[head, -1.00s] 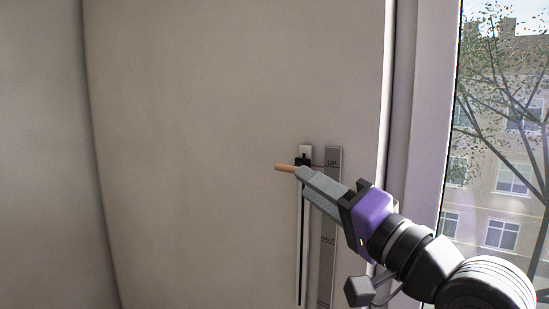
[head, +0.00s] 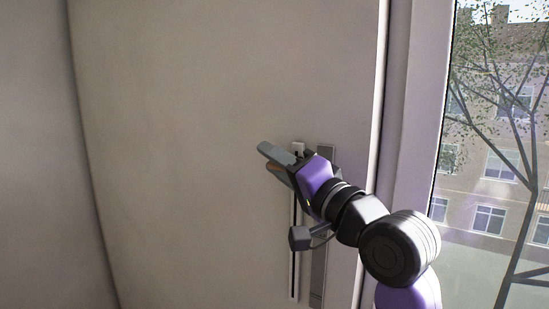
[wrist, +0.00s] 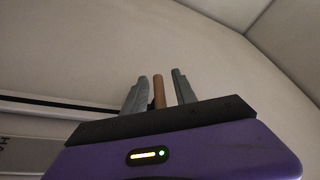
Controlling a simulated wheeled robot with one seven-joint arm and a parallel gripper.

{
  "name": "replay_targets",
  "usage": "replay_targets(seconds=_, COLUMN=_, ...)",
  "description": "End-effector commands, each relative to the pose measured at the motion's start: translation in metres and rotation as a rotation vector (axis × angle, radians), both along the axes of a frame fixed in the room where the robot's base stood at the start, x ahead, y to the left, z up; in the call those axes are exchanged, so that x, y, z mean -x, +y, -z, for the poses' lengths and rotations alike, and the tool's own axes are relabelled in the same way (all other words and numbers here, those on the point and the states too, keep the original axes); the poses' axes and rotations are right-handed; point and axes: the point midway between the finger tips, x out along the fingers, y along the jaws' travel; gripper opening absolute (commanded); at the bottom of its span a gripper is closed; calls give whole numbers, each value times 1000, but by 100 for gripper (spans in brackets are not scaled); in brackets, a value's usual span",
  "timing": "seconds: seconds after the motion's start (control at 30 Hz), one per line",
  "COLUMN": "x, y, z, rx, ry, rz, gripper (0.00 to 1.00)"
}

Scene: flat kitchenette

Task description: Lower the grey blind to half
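My gripper (head: 270,160) is at the top of a white upright slider track (head: 294,250) on the wall. A brown peg-like handle (wrist: 158,92) stands between its two grey fingers in the wrist view, with a gap on each side. No blind cloth is in view.
A window (head: 490,150) at the right shows a tree and a building through clear glass. Its light frame (head: 415,130) stands between the glass and the wall. The wall (head: 200,150) left of the track is bare, with a corner further left.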

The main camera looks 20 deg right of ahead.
Motion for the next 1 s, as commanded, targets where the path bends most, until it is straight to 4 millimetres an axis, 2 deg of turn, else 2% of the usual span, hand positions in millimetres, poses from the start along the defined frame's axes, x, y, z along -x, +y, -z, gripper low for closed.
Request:
replay_targets(seconds=0.2, x=0, y=0, z=0, rx=0, ry=0, rz=0, gripper=33)
replay_targets(seconds=0.37, x=0, y=0, z=0, rx=0, ry=-1, rz=-1, gripper=2)
replay_targets(seconds=0.4, x=0, y=0, z=0, rx=1, ry=-1, rz=0, gripper=0)
replay_targets(seconds=1.0, x=2, y=1, z=-4, rx=2, ry=-10, rz=-1, gripper=0)
